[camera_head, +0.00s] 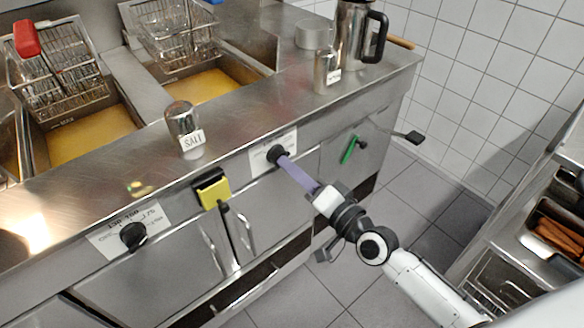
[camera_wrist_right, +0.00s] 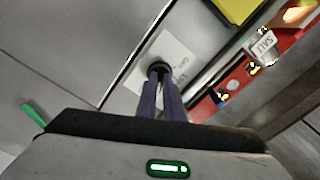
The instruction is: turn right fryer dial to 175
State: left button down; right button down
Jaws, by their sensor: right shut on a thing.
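The right fryer dial (camera_head: 276,154) is a black knob on a white label plate (camera_head: 262,157) on the steel fryer front. My right gripper (camera_head: 285,160) reaches it from the lower right, with its long purple fingers close together on the knob. In the right wrist view the fingers (camera_wrist_right: 160,85) meet at the black dial (camera_wrist_right: 159,68), shut on it and partly hiding it. The label's markings and the dial's pointer are too small to read. A second dial (camera_head: 133,235) sits on the left label. My left gripper is not in view.
A salt shaker (camera_head: 185,130), a second shaker (camera_head: 326,71) and a steel jug (camera_head: 356,35) stand on the counter. Fryer baskets (camera_head: 55,70) sit behind.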

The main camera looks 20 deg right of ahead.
jog(key=c, duration=1.9)
grip_release()
jog(key=shift+o, duration=0.2)
jog(key=v, duration=1)
jog(key=shift+s, duration=0.15)
jog(key=s+a+f+n+g+h, duration=0.1)
jog(key=s+a+f+n+g, duration=0.1)
jog(key=s+f+n+g, duration=0.2)
jog(key=s+a+f+n+g+h, duration=0.2)
jog(key=s+f+n+g, duration=0.2)
jog(key=s+f, duration=0.6)
notch_tip(320, 180, down, 8)
jog(key=shift+s+a+r+n+h, duration=0.2)
jog(key=shift+s+a+n+h, duration=0.1)
jog(key=shift+n, duration=0.8)
